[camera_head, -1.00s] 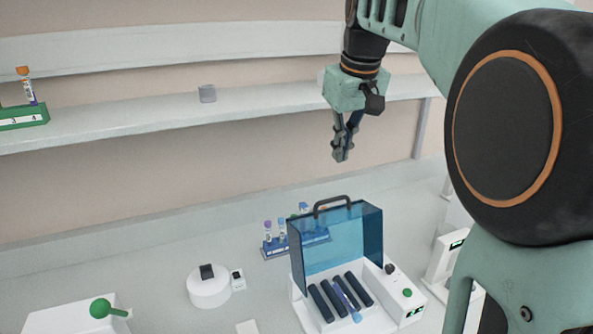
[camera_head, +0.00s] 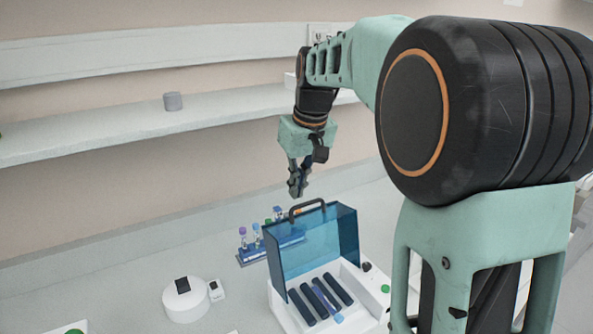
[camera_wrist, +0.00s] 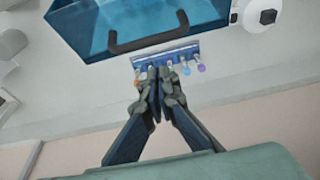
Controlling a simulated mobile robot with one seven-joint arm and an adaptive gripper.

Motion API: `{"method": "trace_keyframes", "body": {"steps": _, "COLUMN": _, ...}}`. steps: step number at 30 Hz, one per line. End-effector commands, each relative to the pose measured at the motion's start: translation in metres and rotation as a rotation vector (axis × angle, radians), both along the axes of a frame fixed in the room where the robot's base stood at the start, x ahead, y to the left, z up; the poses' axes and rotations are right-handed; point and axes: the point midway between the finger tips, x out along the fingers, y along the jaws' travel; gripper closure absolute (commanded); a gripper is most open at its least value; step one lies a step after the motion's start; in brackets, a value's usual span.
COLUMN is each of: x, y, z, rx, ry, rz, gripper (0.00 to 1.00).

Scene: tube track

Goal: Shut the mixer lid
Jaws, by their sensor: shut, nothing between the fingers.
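The mixer (camera_head: 375,283) is a white box on the bench with dark roller bars and a tube lying among them. Its blue see-through lid (camera_head: 318,241) stands open, raised upright at the back, with a dark handle (camera_head: 307,208) on its top edge. My gripper (camera_head: 299,192) is shut and empty, above and just behind the lid, close to the handle but apart from it. In the wrist view, the shut fingertips (camera_wrist: 160,76) point down over the tube rack behind the lid; the handle (camera_wrist: 148,40) and lid (camera_wrist: 85,25) lie just beyond them.
A blue rack (camera_head: 262,250) with capped tubes stands behind the mixer. A round white device (camera_head: 186,299) sits to its left. A shelf (camera_head: 100,124) with a small grey object (camera_head: 173,101) runs along the wall. My arm covers the right side.

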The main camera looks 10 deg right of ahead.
Motion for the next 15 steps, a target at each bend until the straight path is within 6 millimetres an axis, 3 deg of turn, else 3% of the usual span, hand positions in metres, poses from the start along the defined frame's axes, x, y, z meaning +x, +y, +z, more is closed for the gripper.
{"method": "trace_keyframes", "body": {"steps": 6, "x": -0.021, "y": -0.007, "z": 0.004, "rx": -0.001, "ry": -0.001, "rz": 0.000, "gripper": 1.00}}
{"method": "trace_keyframes", "body": {"steps": 15, "x": -0.026, "y": -0.009, "z": 0.003, "rx": 0.001, "ry": -0.002, "rz": 0.000, "gripper": 1.00}}
